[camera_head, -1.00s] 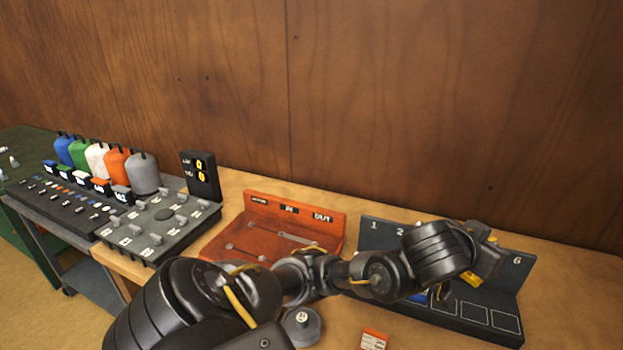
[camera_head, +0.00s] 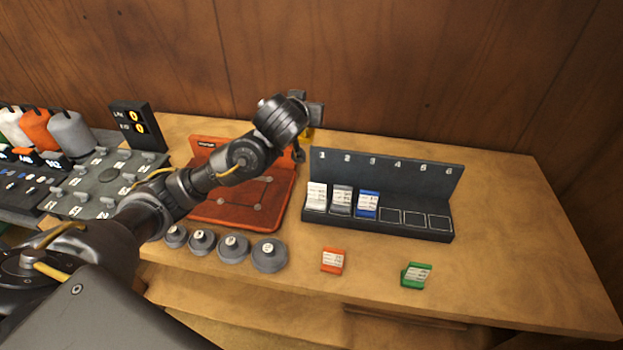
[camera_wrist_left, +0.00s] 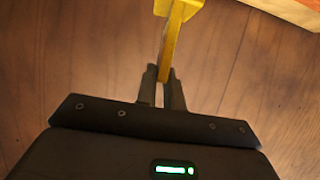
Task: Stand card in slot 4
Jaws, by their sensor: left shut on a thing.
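The dark card rack (camera_head: 385,170) stands at mid-table with slots numbered 1 to 6. A white card (camera_head: 317,196) is in slot 1, a grey card (camera_head: 341,200) in slot 2 and a blue card (camera_head: 368,204) in slot 3. Slot 4 (camera_head: 390,216) is empty, as are slots 5 and 6. My left gripper (camera_head: 303,125) is raised left of the rack, above the red board. It is shut on a yellow card (camera_wrist_left: 174,40), seen nearly edge-on in the left wrist view. My right gripper is not in view.
An orange card (camera_head: 332,260) and a green card (camera_head: 416,275) lie in front of the rack. Several grey round weights (camera_head: 233,247) line up before the red board (camera_head: 245,213). The table right of the rack is clear. A wooden wall stands behind.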

